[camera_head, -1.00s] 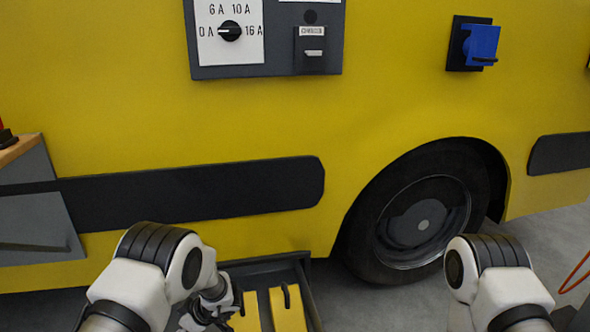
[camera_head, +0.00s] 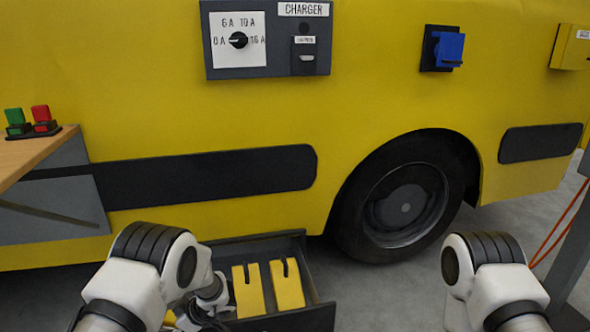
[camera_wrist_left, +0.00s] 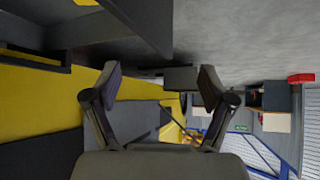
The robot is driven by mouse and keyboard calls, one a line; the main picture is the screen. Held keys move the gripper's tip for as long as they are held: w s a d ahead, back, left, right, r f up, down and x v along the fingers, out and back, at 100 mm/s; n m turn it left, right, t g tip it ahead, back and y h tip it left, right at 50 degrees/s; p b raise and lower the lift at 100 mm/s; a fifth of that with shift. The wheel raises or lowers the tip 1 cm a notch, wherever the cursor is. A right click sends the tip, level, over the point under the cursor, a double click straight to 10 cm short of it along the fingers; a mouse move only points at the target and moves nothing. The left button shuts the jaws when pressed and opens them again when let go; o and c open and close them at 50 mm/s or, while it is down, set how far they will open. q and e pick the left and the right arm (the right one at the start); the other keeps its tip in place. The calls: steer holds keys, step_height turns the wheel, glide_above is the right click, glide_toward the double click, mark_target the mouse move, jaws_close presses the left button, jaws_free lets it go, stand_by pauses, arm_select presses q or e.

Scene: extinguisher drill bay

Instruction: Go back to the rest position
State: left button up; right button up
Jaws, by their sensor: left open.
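My left arm comes in from the bottom left in the head view, bent at a white and black joint. Its gripper (camera_wrist_left: 160,80) shows in the left wrist view with its two dark fingers spread apart and nothing between them. In the head view that gripper is mostly hidden behind the arm, low down at the left side of an open dark drawer (camera_head: 325,312). Two yellow wheel chocks (camera_head: 248,292) (camera_head: 287,286) lie in the drawer. My right arm (camera_head: 492,275) shows at the bottom right; its gripper is out of view.
A yellow vehicle with a black wheel (camera_head: 402,205) stands ahead. A charger panel (camera_head: 282,68) and a blue switch (camera_head: 449,49) sit on its side. A wooden bench (camera_head: 30,152) with green and red buttons is at left. A grey post (camera_head: 572,250) stands at right.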

arm_select(q)
steer(key=s+a+f+m+b, duration=0.1)
steer(key=s+a+f+m, duration=0.35)
steer(key=s, duration=0.25)
steer(key=s+a+f+m+b, duration=0.2)
steer(key=s+a+f+m, duration=0.15)
steer(key=s+f, duration=0.35)
arm_select(e)
step_height(320, 180, down, 4)
arm_select(q)
steer(key=s+d+m+g+h, duration=0.1)
steer(key=s+d+m+h, duration=0.3)
steer(key=s+d, duration=0.45)
steer(key=s+d+m+h, duration=0.4)
steer(key=s+d+h, duration=0.1)
steer(key=s, duration=0.7)
step_height(320, 180, up, 38)
steer(key=p, duration=3.7)
steer(key=shift+s+d+f+p, duration=0.2)
steer(key=shift+d+f+p, duration=0.05)
steer(key=shift+p, duration=0.05)
arm_select(e)
step_height(320, 180, up, 38)
steer(key=shift+w+f, duration=0.2)
steer(key=shift+w, duration=0.25)
